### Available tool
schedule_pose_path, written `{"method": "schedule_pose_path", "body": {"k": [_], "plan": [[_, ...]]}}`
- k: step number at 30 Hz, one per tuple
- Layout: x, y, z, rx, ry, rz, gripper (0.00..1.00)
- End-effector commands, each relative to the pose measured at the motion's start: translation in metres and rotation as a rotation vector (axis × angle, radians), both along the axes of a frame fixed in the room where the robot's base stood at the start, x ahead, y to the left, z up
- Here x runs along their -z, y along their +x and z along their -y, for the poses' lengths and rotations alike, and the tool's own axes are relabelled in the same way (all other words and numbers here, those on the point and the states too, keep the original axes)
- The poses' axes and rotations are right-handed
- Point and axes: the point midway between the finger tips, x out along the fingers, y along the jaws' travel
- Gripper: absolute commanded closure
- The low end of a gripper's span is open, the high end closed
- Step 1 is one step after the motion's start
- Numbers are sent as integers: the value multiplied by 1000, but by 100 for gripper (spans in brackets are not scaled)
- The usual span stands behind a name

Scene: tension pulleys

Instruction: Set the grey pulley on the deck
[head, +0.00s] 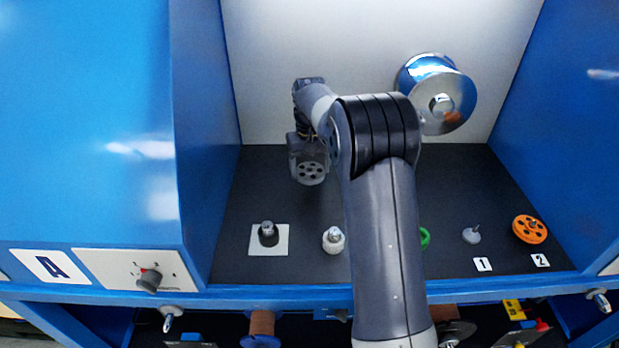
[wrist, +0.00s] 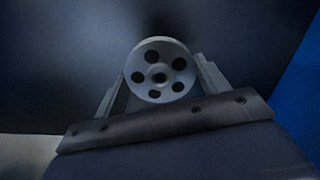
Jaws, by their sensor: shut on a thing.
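My gripper (head: 308,158) is shut on the grey pulley (head: 312,173), a round disc with several holes, and holds it above the left part of the dark deck (head: 255,190). In the wrist view the pulley (wrist: 160,70) sits between the two fingers of my gripper (wrist: 158,80), its holed face toward the camera. A pale base with a thin upright pin (head: 472,235) stands behind label 1 (head: 482,264). An orange pulley (head: 529,229) is behind label 2 (head: 541,260). A green part (head: 424,238) is mostly hidden by my arm.
A shiny metal drum (head: 430,80) is on the back wall. Blue walls (head: 206,130) bound both sides. The left deck behind the plate is clear.

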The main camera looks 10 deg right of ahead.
Motion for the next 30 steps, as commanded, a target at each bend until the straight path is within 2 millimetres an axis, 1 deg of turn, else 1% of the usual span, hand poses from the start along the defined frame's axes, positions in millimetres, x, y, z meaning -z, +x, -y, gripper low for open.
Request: {"method": "schedule_pose_path", "body": {"k": [5,9,12,19,23,24,30], "plan": [[13,0,0,0,0,1,57],[33,0,0,0,0,-1,57],[44,0,0,0,0,0,57],[45,0,0,0,0,2,57],[48,0,0,0,0,1,57],[48,0,0,0,0,1,27],[47,0,0,0,0,1,10]]}}
